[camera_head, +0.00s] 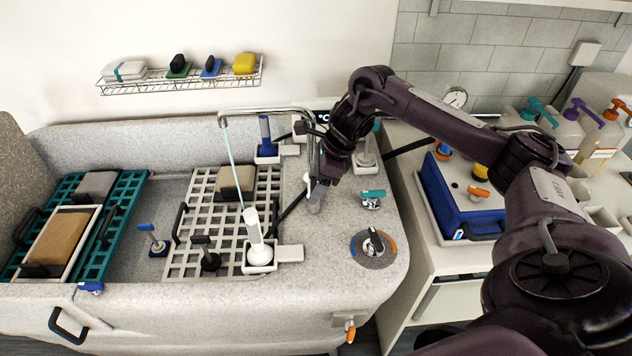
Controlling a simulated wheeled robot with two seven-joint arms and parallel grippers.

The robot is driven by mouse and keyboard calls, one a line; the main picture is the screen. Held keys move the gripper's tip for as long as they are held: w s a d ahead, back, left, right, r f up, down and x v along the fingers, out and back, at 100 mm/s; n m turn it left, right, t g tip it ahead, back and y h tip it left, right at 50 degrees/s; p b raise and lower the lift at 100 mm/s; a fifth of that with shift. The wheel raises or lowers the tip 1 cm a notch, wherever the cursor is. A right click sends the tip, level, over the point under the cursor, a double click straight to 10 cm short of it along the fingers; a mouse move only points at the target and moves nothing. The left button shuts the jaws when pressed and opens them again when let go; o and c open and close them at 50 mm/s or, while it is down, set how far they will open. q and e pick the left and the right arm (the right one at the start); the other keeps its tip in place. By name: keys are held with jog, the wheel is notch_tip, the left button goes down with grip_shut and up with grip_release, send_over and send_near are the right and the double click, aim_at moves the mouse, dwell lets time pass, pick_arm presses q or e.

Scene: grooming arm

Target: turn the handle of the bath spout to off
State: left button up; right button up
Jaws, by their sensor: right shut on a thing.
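The bath spout (265,110) is a chrome pipe that arches left over the tub from the deck. A thin pale blue stream of water (233,160) falls from its end to a white bottle-like piece (254,228). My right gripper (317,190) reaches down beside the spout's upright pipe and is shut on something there. It is most likely the spout's handle, but the gripper hides it and its angle cannot be read. My left gripper is not in view.
A teal-topped valve (373,196) and a round blue-and-orange dial (373,246) stand on the deck nearby. White (215,182) and teal (127,215) grates span the tub. A blue case (455,205) sits on the cart at right.

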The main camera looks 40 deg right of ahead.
jog(key=m+t+b, duration=0.1)
jog(key=m, duration=0.2)
jog(key=shift+m+h, duration=0.4)
jog(key=m+h, duration=0.1)
jog(key=m, duration=0.1)
jog(key=shift+a+r+m+t, duration=0.1)
jog(key=shift+r+m+t, duration=0.05)
jog(key=shift+m+t, duration=0.2)
jog(key=shift+s+m+h+p, duration=0.1)
jog(key=shift+m+h+p, duration=0.3)
jog(key=shift+m, duration=0.55)
jog(key=m+h+p, duration=0.1)
jog(key=m, duration=0.1)
jog(key=shift+a+r+m+p, duration=0.1)
jog(key=shift+r+m+p, duration=0.05)
jog(key=shift+m+p, duration=0.15)
jog(key=m+h+p, duration=0.1)
jog(key=m+p, duration=0.1)
jog(key=shift+a+r+m, duration=0.1)
jog(key=shift+m, duration=0.3)
jog(key=m+h+p, duration=0.1)
jog(key=m+p, duration=0.1)
jog(key=shift+p, duration=0.4)
jog(key=shift+f+m+p, duration=0.2)
jog(key=shift+m+p, duration=0.3)
jog(key=shift+m, duration=0.3)
